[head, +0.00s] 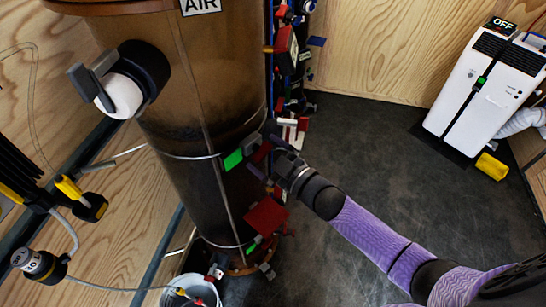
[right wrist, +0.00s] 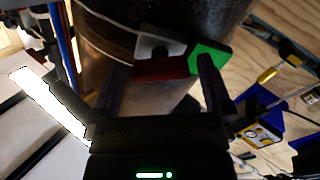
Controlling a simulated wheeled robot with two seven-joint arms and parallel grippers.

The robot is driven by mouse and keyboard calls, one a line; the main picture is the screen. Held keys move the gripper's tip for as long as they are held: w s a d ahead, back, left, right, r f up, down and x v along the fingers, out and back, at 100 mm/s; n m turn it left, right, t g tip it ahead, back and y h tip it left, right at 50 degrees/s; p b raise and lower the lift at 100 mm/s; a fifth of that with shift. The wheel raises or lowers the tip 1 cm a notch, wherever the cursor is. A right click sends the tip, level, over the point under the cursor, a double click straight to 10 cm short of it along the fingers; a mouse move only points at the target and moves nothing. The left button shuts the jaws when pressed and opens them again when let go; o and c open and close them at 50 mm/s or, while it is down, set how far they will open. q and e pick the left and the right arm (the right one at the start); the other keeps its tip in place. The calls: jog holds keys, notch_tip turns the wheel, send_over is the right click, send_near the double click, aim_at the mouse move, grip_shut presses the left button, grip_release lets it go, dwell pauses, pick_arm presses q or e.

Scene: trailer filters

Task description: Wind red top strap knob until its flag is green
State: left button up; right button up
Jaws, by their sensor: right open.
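The brown tank (head: 180,95) has an upper strap (head: 185,157) around it. A red knob (head: 262,152) sits on this strap, with a green flag (head: 233,159) beside it. In the right wrist view the red knob (right wrist: 160,69) shows under a grey bracket (right wrist: 158,45), and the green flag (right wrist: 210,57) is to its right. My right gripper (head: 270,143) is at the knob. In the right wrist view its open fingers (right wrist: 160,80) are on either side of the red part; contact cannot be told. My left gripper is not in view.
A lower strap carries a red part (head: 265,217) below my gripper. Red and blue fittings (head: 287,55) line the tank's right side. A white bucket (head: 192,291) stands at its base. A white unit marked OFF (head: 487,92) is at the right. Dark floor (head: 370,150) between is clear.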

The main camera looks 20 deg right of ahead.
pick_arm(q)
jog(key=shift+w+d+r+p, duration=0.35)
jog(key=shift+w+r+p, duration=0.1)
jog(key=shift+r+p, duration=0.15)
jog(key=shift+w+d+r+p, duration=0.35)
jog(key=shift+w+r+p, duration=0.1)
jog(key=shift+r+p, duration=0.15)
pick_arm(e)
jog(key=v, duration=0.9)
jog(key=shift+s, duration=0.3)
jog(key=shift+d, duration=0.15)
